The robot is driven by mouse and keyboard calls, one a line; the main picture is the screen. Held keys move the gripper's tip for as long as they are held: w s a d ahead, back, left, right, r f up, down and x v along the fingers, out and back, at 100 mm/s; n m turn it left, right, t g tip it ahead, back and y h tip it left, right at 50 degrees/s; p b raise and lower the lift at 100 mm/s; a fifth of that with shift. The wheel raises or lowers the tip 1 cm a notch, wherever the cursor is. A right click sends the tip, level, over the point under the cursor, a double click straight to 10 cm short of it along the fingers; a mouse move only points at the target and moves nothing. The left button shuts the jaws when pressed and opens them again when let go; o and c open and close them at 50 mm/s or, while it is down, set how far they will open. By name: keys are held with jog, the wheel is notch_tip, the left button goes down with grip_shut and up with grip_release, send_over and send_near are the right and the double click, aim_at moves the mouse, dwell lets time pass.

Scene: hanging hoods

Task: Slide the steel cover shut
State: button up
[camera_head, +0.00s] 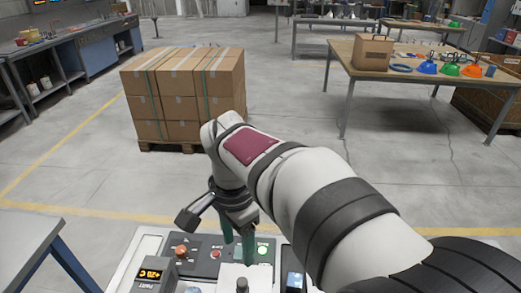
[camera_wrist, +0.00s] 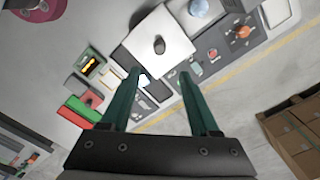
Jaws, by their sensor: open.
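The steel cover is a pale square plate with a dark round knob; in the wrist view the plate (camera_wrist: 172,28) lies on the control panel, with its knob (camera_wrist: 159,46) near the middle. In the head view the cover (camera_head: 228,277) is at the bottom edge, partly cut off. My gripper (camera_wrist: 160,74) has its two green fingers apart with nothing between them. The fingertips appear just short of the cover's near edge in the wrist view. In the head view my gripper (camera_head: 238,243) is over the panel, beyond the knob; its height above the panel is unclear.
The panel carries an orange-red knob (camera_head: 181,252), a red button (camera_head: 215,254), a green button (camera_head: 263,250) and a lit display box (camera_head: 151,274). A grey table (camera_head: 27,240) stands at left. Stacked cartons (camera_head: 185,95) and a workbench (camera_head: 390,60) stand farther back.

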aim_at(242, 281)
notch_tip(242, 281, down, 13)
jog(key=shift+f, duration=0.1)
grip_shut()
dwell(0.3)
dwell(1.1)
